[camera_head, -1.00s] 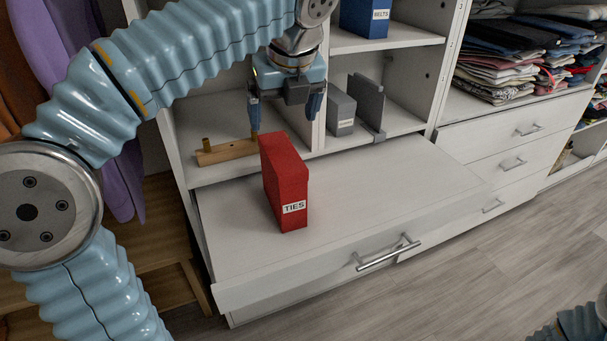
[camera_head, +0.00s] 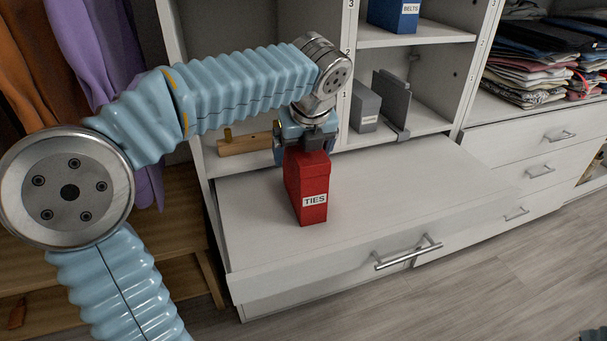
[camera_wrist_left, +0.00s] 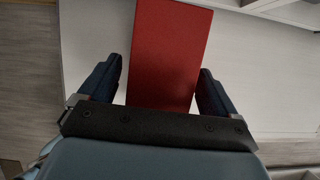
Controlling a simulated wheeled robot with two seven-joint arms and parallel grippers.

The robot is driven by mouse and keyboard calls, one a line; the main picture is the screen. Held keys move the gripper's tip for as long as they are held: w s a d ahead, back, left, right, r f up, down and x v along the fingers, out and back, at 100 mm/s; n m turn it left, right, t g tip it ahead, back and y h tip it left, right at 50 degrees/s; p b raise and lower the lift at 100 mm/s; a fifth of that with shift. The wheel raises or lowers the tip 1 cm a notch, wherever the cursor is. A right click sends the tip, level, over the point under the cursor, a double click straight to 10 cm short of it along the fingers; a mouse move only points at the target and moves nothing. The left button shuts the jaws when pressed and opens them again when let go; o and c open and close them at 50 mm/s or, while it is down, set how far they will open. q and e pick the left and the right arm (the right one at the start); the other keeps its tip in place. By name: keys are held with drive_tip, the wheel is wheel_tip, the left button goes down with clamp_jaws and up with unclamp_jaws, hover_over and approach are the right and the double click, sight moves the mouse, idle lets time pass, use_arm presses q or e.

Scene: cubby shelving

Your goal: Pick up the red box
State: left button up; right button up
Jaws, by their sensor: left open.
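The red box (camera_head: 308,187), with a white "TIES" label, stands upright on the white surface of the pulled-out drawer unit. My left gripper (camera_head: 305,150) is at the top of the box, its fingers open on either side. The left wrist view shows the red box (camera_wrist_left: 169,55) between the two dark fingers of the left gripper (camera_wrist_left: 160,85), with a gap visible near the left finger. The right finger is close to the box, and I cannot tell whether it touches.
A wooden block with pegs (camera_head: 240,146) lies on the shelf behind. Grey boxes (camera_head: 366,108) stand in the cubby to the right, below a blue "BELTS" box (camera_head: 393,14). The white surface (camera_head: 400,185) right of the red box is clear.

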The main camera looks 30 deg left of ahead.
use_arm(q)
drive_tip(key=shift+f, duration=0.25)
idle(0.5)
drive_tip(key=shift+c, duration=0.4)
drive_tip(key=c, duration=1.5)
drive_tip(key=shift+c, duration=0.2)
drive_tip(key=shift+r, duration=0.15)
